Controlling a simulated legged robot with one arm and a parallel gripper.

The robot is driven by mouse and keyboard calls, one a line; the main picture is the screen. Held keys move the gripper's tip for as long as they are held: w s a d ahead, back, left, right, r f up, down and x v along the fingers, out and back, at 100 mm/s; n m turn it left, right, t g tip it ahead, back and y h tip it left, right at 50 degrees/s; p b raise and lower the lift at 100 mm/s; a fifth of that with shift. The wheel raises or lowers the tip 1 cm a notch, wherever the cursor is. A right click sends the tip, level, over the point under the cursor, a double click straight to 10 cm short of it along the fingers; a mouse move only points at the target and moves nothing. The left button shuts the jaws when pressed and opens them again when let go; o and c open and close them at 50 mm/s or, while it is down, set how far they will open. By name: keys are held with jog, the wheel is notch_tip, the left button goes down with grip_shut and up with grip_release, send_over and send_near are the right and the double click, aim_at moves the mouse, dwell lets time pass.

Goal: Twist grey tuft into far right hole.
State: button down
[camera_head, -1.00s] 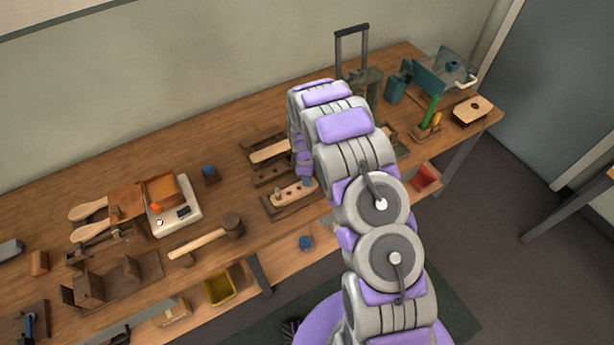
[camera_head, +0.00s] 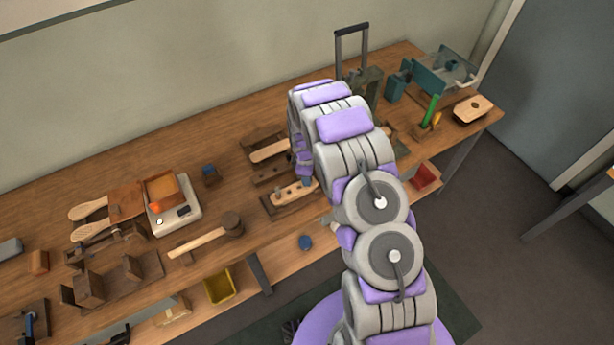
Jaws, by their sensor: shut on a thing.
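A pale wooden brush block (camera_head: 294,193) lies in a dark wooden holder (camera_head: 272,211) near the front edge of the bench. A small upright piece stands at the block's left end; it is too small to identify. My gripper (camera_head: 305,182) points down at the block's right end, shut, with my arm partly covering it. The grey tuft between its jaws is too small and hidden to make out. The far right hole is hidden too, so I cannot tell whether the tuft is in it.
Behind the holder lies another pale block (camera_head: 270,151). To the left are a mallet (camera_head: 208,240), a small blue item (camera_head: 209,171) and a white scale (camera_head: 190,217) with an orange tray. A dark upright frame (camera_head: 352,45) stands behind my arm.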

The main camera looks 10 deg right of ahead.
jog(key=c, duration=0.6)
grip_release()
jog(key=shift+r, duration=0.2)
dwell(0.4)
jog(key=shift+r+p, duration=1.2)
jog(key=shift+r, duration=2.1)
